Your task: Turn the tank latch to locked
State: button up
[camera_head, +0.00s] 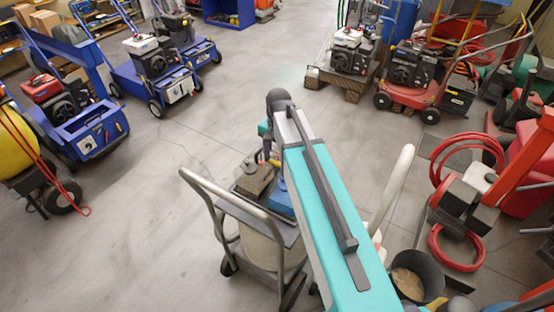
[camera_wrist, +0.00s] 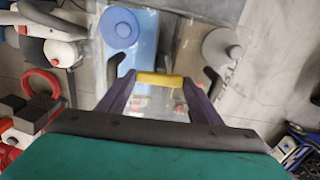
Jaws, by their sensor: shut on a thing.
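A short yellow bar (camera_wrist: 160,79), which looks like the tank latch's handle, lies crosswise between the purple fingers of my gripper (camera_wrist: 160,86) in the wrist view. The gripper is shut on it, with a finger at each end. In the head view, my gripper (camera_head: 267,148) is partly hidden behind my teal arm, over the far end of a metal-framed cart (camera_head: 232,208). A bit of yellow shows beside it. The latch's base and any lock marking cannot be made out. A pale tank (camera_head: 262,248) sits in the cart frame.
On the cart top, a grey-brown block with a round cap (camera_head: 255,180) and a blue block (camera_head: 281,198) flank the gripper; their round caps show in the wrist view. Wheeled machines (camera_head: 152,75) stand behind. A bucket (camera_head: 415,278) and red hose (camera_head: 458,245) are at right. Floor at left is clear.

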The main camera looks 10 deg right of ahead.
aim_at(278, 163)
jog(key=shift+m, duration=0.4)
jog(key=o, duration=1.1)
jog(key=shift+c, duration=0.2)
notch_tip(278, 163, up, 8)
jog(key=p, duration=0.5)
dwell(0.3)
